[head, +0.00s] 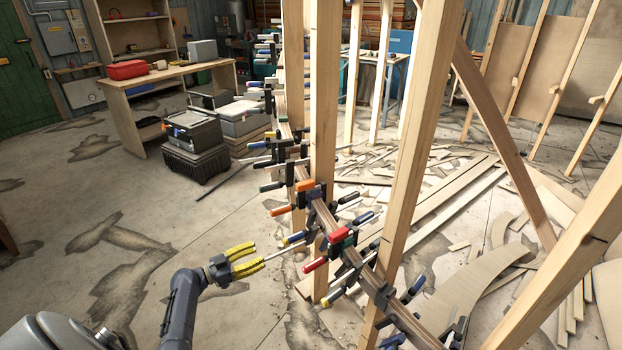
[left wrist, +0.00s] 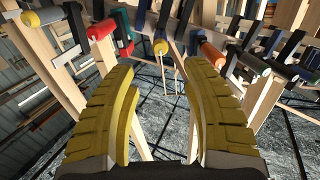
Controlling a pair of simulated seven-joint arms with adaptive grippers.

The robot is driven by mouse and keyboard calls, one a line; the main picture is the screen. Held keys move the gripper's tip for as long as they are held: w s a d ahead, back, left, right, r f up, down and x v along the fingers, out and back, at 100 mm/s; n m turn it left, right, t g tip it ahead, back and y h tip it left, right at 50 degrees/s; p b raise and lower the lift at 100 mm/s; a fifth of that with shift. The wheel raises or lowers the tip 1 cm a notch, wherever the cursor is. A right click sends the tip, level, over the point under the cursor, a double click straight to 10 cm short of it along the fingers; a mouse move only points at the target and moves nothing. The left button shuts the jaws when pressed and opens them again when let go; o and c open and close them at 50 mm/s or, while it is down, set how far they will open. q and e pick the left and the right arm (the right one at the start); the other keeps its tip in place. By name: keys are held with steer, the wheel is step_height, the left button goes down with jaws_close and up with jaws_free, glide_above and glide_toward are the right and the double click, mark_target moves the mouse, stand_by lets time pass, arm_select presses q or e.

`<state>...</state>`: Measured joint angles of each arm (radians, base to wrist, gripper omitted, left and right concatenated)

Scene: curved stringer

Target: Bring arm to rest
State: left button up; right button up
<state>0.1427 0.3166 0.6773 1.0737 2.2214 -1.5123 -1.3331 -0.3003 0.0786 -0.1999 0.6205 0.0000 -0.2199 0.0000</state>
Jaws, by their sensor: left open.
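My left gripper (head: 246,260) has yellow padded fingers and is open and empty. In the head view it stands over the concrete floor, left of the curved stringer (head: 325,217), which is lined with several clamps. In the left wrist view the two yellow fingers (left wrist: 160,115) are spread apart with nothing between them. A clamp with a yellow-ended handle (left wrist: 160,47) shows beyond the fingertips, apart from them. A clamp with a red handle (head: 315,264) is right of the gripper in the head view. My right gripper is not in view.
Upright wooden posts (head: 408,150) stand along the stringer. Wood offcuts (head: 470,285) litter the floor at right. A workbench (head: 165,75) and dark tool cases (head: 195,145) stand at the back left. The floor (head: 95,225) left of the gripper is mostly clear.

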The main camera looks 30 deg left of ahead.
arm_select(q)
step_height(320, 180, down, 16)
steer(key=a+n+g+y, duration=0.1)
steer(key=n+g+y, duration=0.35)
steer(key=n, duration=0.45)
steer(key=s+d+f+n+g+y, duration=0.1)
steer(key=s+d+f+g+y, duration=0.15)
steer(key=s+f, duration=0.6)
steer(key=s+d+f+g+y, duration=0.25)
steer(key=s+f, duration=0.35)
steer(key=f, duration=0.5)
steer(key=s+d+f+m+g, duration=0.1)
steer(key=s+d+f+m, duration=0.1)
steer(key=s+d+f, duration=0.2)
steer(key=s+d+f+m+g, duration=0.2)
steer(key=s+d+f, duration=0.3)
steer(key=s, duration=1.6)
steer(key=s+d+f+m+g, duration=0.1)
steer(key=s+d+f+m, duration=0.2)
steer(key=s+d, duration=0.9)
steer(key=shift+s+d+f+m+g, duration=0.15)
steer(key=shift+d+f+m+g, duration=0.25)
steer(key=shift+f, duration=0.55)
